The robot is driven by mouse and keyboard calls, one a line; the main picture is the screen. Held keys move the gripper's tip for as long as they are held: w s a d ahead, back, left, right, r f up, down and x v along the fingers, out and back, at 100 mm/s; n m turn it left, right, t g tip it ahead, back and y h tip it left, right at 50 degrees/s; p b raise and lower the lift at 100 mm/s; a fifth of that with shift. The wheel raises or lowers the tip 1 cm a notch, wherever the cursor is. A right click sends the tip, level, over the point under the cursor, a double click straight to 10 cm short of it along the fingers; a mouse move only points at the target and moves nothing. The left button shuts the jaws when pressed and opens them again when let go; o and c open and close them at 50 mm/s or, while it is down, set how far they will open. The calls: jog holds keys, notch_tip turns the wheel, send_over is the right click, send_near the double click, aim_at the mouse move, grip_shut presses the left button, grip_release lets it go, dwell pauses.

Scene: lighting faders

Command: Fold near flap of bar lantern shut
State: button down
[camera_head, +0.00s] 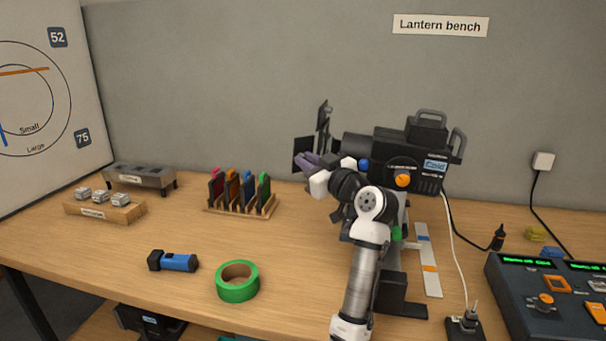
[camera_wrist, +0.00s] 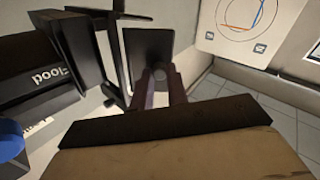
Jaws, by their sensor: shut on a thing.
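The bar lantern (camera_head: 382,150) stands on the bench right of centre, with its front facing left in the head view. Its dark flaps stick out at that front. One flap (camera_head: 322,116) stands up high. The near flap (camera_head: 303,146) is a dark panel standing out to the left, partly covered by my gripper (camera_head: 306,160). In the wrist view the near flap (camera_wrist: 147,45) is a black panel right of the lantern's dark body (camera_wrist: 35,75). My gripper's purple fingers (camera_wrist: 160,82) are shut at its lower edge; the exact contact is hard to see.
A rack of coloured cards (camera_head: 240,205), a green tape roll (camera_head: 238,282) and a blue torch (camera_head: 174,262) lie to the left. A control desk (camera_head: 530,300) is at the right. A white cable (camera_head: 458,250) runs down beside the lantern.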

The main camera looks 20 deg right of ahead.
jog(key=shift+s+d+f+n+g+y+b, duration=0.1)
jog(key=shift+d+n+g+y+b, duration=0.15)
jog(key=shift+n+y+b, duration=0.4)
jog(key=shift+s+d+n+g+y+b, duration=0.1)
jog(key=shift+d+n+g+y+b, duration=0.2)
jog(key=shift+y, duration=0.65)
jog(key=c, duration=1.4)
grip_release()
jog(key=shift+o, duration=0.2)
jog(key=b+v, duration=0.3)
jog(key=v, duration=1)
jog(key=shift+s+b, duration=0.3)
jog(key=shift+b, duration=0.1)
jog(key=shift+o, duration=0.3)
jog(key=shift+d, duration=0.1)
